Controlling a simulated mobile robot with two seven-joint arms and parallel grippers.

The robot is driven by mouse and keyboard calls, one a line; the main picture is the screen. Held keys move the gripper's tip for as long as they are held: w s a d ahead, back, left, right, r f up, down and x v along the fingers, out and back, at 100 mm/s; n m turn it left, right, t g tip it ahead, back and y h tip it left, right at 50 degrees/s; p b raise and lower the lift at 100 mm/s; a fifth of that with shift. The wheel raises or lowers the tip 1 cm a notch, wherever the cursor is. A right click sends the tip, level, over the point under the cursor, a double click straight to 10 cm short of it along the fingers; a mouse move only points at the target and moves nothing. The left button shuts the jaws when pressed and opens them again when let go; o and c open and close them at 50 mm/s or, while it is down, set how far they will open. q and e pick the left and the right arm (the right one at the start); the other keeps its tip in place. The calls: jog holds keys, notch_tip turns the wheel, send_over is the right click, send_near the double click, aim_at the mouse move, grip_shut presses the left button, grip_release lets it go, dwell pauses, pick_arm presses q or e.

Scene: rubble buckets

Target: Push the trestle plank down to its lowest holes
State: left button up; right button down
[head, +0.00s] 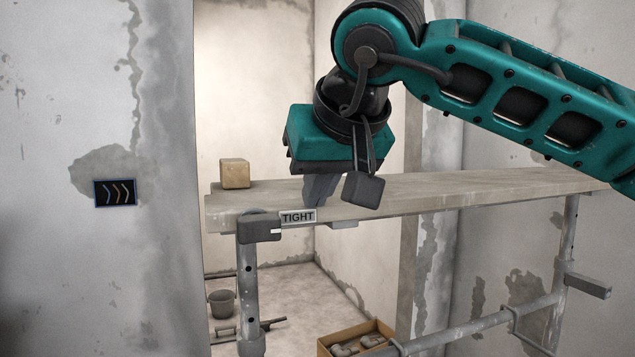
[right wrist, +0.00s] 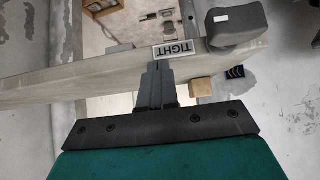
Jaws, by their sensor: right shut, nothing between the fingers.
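The trestle plank (head: 470,188) lies across the trestle, close to level. A grey bracket (head: 258,230) sits at the top of the left post, beside a TIGHT label (head: 298,217) on the plank's front edge. My right gripper (head: 322,203) points down at the plank near this label, shut and empty. The right wrist view shows its fingers (right wrist: 155,72) together over the plank (right wrist: 70,82); I cannot tell whether they touch it. My left gripper is out of view.
A small wooden block (head: 234,174) rests on the plank's left end. A crate (head: 356,336) and a grey bucket (head: 221,303) stand on the floor below. A wall with a chevron sign (head: 115,192) is at left. A rail (head: 480,328) runs low between the posts.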

pick_arm(q)
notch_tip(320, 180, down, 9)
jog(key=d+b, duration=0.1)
jog(key=b, duration=1)
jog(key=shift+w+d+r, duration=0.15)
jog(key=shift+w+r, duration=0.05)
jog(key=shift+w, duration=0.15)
pick_arm(e)
notch_tip(320, 180, down, 18)
jog(key=shift+f, duration=0.2)
